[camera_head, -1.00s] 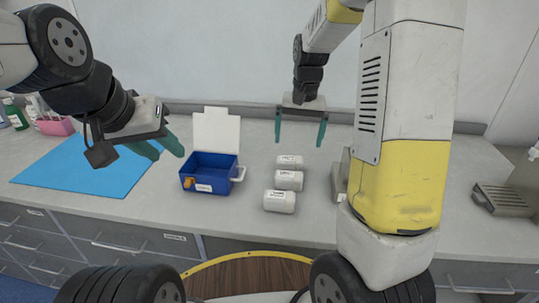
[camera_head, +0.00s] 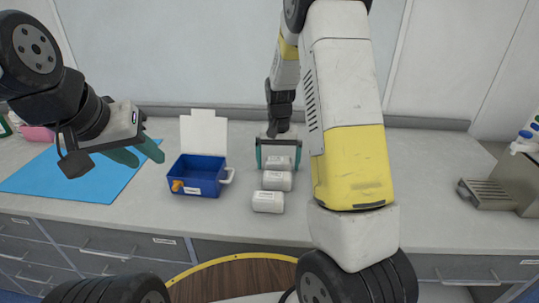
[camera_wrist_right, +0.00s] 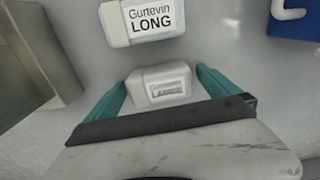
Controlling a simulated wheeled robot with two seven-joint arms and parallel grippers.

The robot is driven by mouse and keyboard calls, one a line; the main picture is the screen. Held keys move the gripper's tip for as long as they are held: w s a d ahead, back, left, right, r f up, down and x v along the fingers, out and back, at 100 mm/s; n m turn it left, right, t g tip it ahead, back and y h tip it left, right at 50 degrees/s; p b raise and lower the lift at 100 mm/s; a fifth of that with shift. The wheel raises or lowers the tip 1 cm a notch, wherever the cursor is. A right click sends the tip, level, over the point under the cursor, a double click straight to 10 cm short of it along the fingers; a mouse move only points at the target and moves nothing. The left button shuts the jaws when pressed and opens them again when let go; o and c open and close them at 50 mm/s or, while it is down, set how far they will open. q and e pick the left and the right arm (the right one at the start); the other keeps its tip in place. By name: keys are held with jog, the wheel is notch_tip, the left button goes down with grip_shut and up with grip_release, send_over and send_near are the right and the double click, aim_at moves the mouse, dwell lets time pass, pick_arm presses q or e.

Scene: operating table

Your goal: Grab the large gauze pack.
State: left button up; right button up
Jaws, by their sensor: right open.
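Three white gauze packs stand in a row on the counter: a far one (camera_head: 278,162), a middle one (camera_head: 277,181) and a near one (camera_head: 268,202). My right gripper (camera_head: 278,167) is open, its teal fingers on either side of the far pack. In the right wrist view this pack (camera_wrist_right: 160,86) lies between the fingertips (camera_wrist_right: 162,80), with a small boxed label too blurred to read surely. The middle pack (camera_wrist_right: 142,20) reads "Gurtevin LONG" there. The near pack's label is too small to read. My left gripper (camera_head: 150,160) is open and empty above the blue mat.
A blue box (camera_head: 198,178) with an open white lid stands left of the packs. A blue mat (camera_head: 75,180) lies further left. A grey metal holder (camera_head: 490,193) stands at the right. A grey metal object (camera_wrist_right: 45,55) is beside the packs in the wrist view.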

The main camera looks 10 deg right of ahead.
jog(key=c, duration=1.4)
